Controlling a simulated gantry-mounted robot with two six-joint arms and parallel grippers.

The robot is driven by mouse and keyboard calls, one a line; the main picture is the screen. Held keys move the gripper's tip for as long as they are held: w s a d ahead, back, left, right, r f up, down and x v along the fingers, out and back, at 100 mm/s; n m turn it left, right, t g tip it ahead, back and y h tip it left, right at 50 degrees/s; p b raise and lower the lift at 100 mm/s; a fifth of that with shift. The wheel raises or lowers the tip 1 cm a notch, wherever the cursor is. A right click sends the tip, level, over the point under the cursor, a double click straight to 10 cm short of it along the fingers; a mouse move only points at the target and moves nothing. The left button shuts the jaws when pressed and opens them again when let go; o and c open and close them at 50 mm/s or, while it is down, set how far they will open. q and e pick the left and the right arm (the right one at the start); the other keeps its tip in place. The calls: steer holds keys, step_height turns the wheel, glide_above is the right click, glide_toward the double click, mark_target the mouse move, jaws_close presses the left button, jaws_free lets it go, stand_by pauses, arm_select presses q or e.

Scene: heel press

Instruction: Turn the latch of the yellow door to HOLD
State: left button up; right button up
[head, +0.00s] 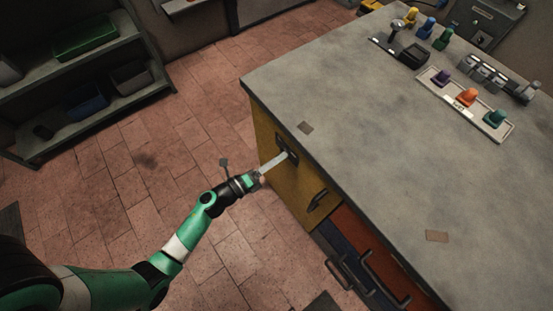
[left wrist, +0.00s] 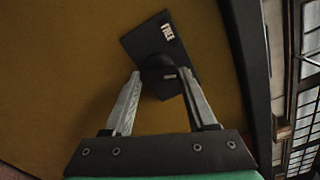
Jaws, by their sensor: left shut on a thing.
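The yellow door (head: 270,128) is on the cabinet's side below the grey top, and it fills much of the left wrist view (left wrist: 60,70). Its latch is a dark knob (left wrist: 157,62) on a black plate (left wrist: 186,52). A white label that appears to read FREE (left wrist: 168,32) is on the plate; no HOLD mark is legible. My left gripper (head: 285,155) is at the latch. In the left wrist view its two fingers (left wrist: 160,74) are either side of the knob and shut on it. A small pale mark (left wrist: 170,76) shows on the knob. The door looks closed.
Below the yellow door's dark handle (head: 318,200) are red and blue fronts with bar handles (head: 385,280). The cabinet top (head: 370,130) holds coloured knobs and a tray (head: 505,128) at the far right. Shelves (head: 75,80) stand left; tiled floor between is mostly clear.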

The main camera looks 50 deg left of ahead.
arm_select(q)
steer(key=m+b, duration=0.1)
steer(key=m, duration=0.3)
steer(key=shift+f, duration=0.1)
stand_by(0.4)
steer(key=o, duration=1.4)
steer(key=shift+c, duration=0.2)
steer(key=shift+s+a, duration=0.1)
steer(key=s+p, duration=0.3)
steer(key=s, duration=0.8)
steer(key=shift+s+a, duration=0.25)
steer(key=shift+a, duration=0.15)
